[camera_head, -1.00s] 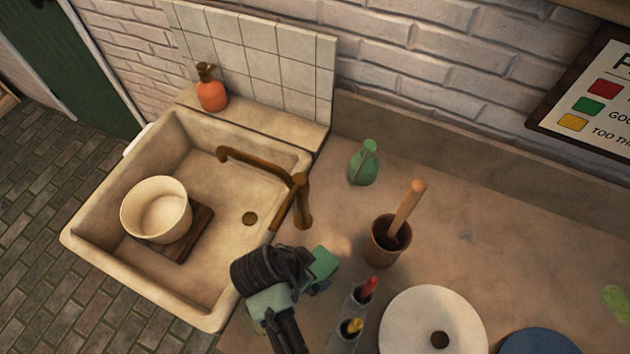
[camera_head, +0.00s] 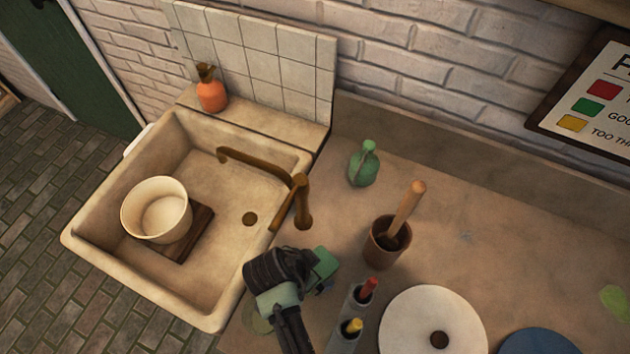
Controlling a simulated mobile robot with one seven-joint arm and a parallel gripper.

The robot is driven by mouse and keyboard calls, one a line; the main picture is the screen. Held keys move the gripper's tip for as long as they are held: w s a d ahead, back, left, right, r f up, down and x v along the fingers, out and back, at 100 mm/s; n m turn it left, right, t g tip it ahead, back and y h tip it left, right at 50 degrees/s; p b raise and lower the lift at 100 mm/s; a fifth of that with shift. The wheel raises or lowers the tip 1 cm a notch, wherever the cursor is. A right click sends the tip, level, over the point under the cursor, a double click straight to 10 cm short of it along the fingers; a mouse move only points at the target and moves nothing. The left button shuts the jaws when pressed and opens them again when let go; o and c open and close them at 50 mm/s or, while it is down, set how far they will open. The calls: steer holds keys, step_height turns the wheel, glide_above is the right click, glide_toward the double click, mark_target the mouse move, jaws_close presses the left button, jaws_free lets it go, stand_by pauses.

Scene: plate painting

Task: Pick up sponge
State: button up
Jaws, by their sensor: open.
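My gripper (camera_head: 323,275) is over the counter, right of the sink and left of the brown cup. Its green hand hides most of its fingers and what lies beneath them. No sponge can be made out for certain. A dull olive-green flat shape (camera_head: 256,320) lies on the counter left of my forearm, partly covered by it. A light green patch (camera_head: 615,302) lies at the far right edge of the picture. I cannot tell whether either is the sponge.
A sink (camera_head: 100,268) with a cream pot (camera_head: 157,210) is on the left. Near my gripper stand the brown tap (camera_head: 301,205), a brown cup (camera_head: 381,249) with a wooden handle, and a grey holder (camera_head: 343,338) with red and yellow sticks. A white disc (camera_head: 405,320) lies right.

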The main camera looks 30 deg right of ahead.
steer(key=c, duration=1.3)
step_height(320, 180, up, 18)
steer(key=shift+r+p, duration=0.25)
steer(key=shift+p, duration=0.1)
